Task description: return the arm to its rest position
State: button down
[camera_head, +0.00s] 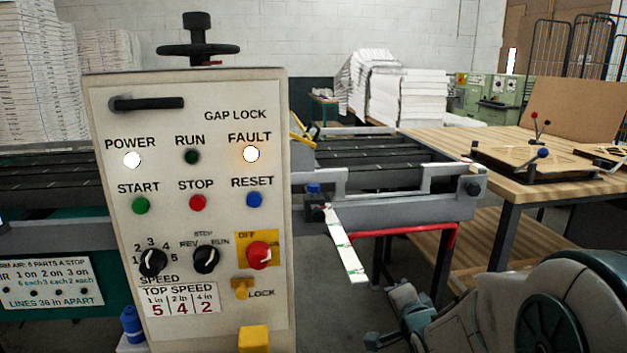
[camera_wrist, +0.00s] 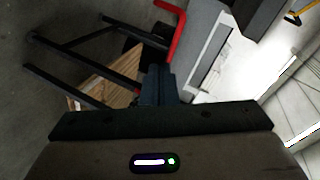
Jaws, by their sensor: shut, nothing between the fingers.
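My arm (camera_head: 545,310) shows at the lower right of the head view, folded low in front of the wooden bench. A smaller grey-teal part of it reaches left toward the bottom edge. In the wrist view my gripper (camera_wrist: 160,84) has its dark fingers together with nothing between them. The fingers point toward the floor and the dark legs of a stand. Nothing is seen touching the gripper.
A control panel (camera_head: 190,220) with lit POWER and FAULT lamps stands at left centre. A conveyor (camera_head: 350,180) runs behind it, with a red-framed stand (camera_head: 405,231) below. A wooden bench (camera_head: 440,145) is at right. Grey floor (camera_head: 325,320) shows between panel and arm.

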jog(key=s+r+n+g+p, duration=0.3)
jog(key=s+r+n+p, duration=0.1)
jog(key=s, duration=0.3)
jog(key=s+a+r+n+g+p, duration=0.1)
jog(key=s+r+n+g+p, duration=0.3)
jog(key=s, duration=0.4)
jog(key=s+a+r+n+g+h+p, duration=0.1)
jog(key=s+r+n+g+p, duration=0.3)
jog(key=s+r+p, duration=0.2)
jog(key=shift+s+a+r+n, duration=0.2)
jog(key=shift+s+n, duration=0.1)
jog(key=shift+s, duration=0.9)
